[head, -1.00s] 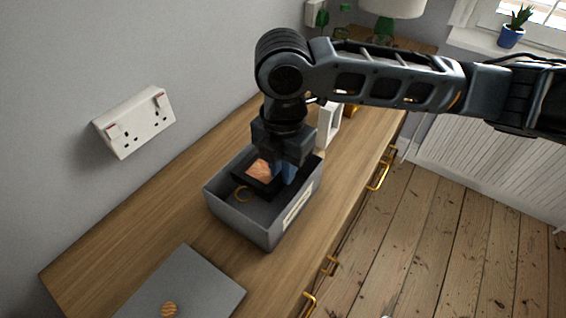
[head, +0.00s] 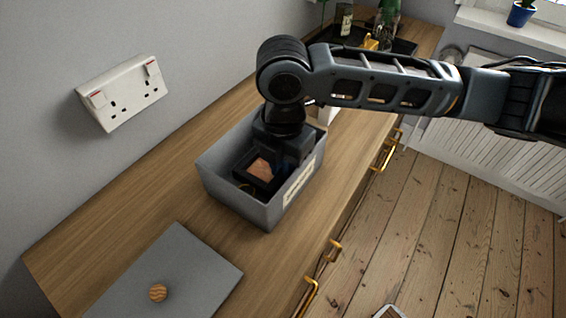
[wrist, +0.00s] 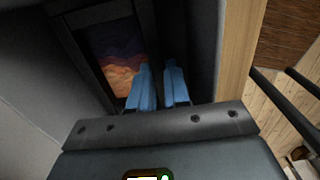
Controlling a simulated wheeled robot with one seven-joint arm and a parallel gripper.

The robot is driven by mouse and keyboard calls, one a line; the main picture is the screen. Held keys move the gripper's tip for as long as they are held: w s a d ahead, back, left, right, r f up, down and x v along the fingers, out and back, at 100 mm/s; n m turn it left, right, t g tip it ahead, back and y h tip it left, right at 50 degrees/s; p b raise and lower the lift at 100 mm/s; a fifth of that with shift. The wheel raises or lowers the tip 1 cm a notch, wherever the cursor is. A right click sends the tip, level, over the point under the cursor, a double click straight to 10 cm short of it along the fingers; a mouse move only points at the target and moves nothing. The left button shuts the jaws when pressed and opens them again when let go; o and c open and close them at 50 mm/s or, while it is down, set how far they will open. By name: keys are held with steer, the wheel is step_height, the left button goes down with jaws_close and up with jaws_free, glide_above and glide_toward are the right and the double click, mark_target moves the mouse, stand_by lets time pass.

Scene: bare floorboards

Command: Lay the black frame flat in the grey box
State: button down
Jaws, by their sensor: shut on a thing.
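The black frame (head: 259,168), with an orange and dark picture in it, is inside the grey box (head: 228,203) on the wooden top. In the wrist view the frame (wrist: 112,52) lies along the left of my blue fingertips. My gripper (head: 284,172) reaches down into the box and is shut on the frame's right side; the fingertips also show in the wrist view (wrist: 160,90). My wrist hides part of the frame and the far end of the box. I cannot tell whether the frame touches the box floor.
A grey lid (head: 190,268) with a wooden knob lies in front of the box. A black tray (head: 402,46) is farther back. The wooden top left of the box is clear.

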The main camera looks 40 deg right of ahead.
steer(key=c, duration=1)
jaws_free()
steer(key=shift+r, duration=3.85)
